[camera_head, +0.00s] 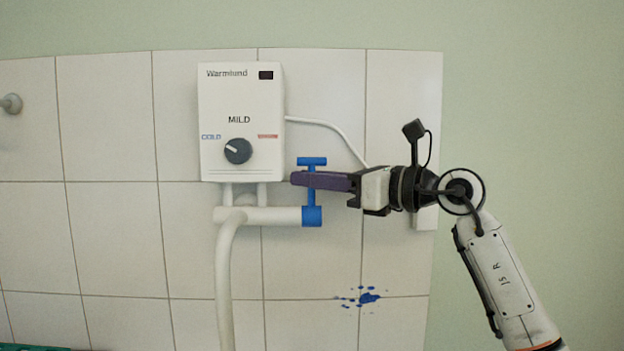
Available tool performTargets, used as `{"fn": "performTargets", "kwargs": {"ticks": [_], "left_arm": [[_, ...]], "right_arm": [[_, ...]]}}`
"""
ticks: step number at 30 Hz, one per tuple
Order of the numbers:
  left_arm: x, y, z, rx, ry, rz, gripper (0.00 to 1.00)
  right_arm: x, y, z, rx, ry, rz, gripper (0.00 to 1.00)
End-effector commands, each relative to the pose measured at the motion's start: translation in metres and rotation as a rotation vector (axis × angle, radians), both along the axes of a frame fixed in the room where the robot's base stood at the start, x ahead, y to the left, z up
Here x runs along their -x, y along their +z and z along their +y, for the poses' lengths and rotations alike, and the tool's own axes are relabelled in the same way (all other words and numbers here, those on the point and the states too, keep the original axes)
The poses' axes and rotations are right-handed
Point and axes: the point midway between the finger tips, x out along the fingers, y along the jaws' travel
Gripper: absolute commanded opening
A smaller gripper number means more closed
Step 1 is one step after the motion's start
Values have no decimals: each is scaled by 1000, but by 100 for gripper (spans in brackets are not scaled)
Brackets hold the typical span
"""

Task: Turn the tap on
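The tap is a white pipe (262,215) under a white water heater, with a blue valve body (312,216) at its right end. A blue T-shaped handle (312,161) stands up from the valve, its bar level across the top. My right gripper (298,179) comes in from the right at the handle's stem, just below the bar. Its purple finger crosses in front of the stem and hides part of it. Only one finger shows clearly, so I cannot tell whether it is closed on the stem. My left gripper is not in view.
The white heater box (240,122) with a dark knob (238,151) hangs on the tiled wall just left of the handle. A white spout pipe (226,285) runs down from the tap. A blue paint splash (368,298) marks the tiles below right.

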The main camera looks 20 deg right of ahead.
Motion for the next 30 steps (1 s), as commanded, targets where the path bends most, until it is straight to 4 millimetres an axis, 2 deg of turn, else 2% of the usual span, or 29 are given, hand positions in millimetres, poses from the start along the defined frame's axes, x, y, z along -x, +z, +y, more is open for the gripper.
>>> {"fn": "performTargets", "kwargs": {"ticks": [5,12,15,21,29,30], "left_arm": [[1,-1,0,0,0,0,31],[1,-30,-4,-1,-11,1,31],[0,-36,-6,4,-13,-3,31],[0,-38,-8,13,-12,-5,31],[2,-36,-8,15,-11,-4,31],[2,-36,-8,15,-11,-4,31]], "right_arm": [[1,-1,0,2,0,-6,0],[11,-10,2,50,-1,-170,0],[16,-10,4,72,-1,-248,0],[21,-5,6,91,0,-321,0],[21,-4,6,92,0,-322,0],[21,-4,6,92,0,-322,15]]}}
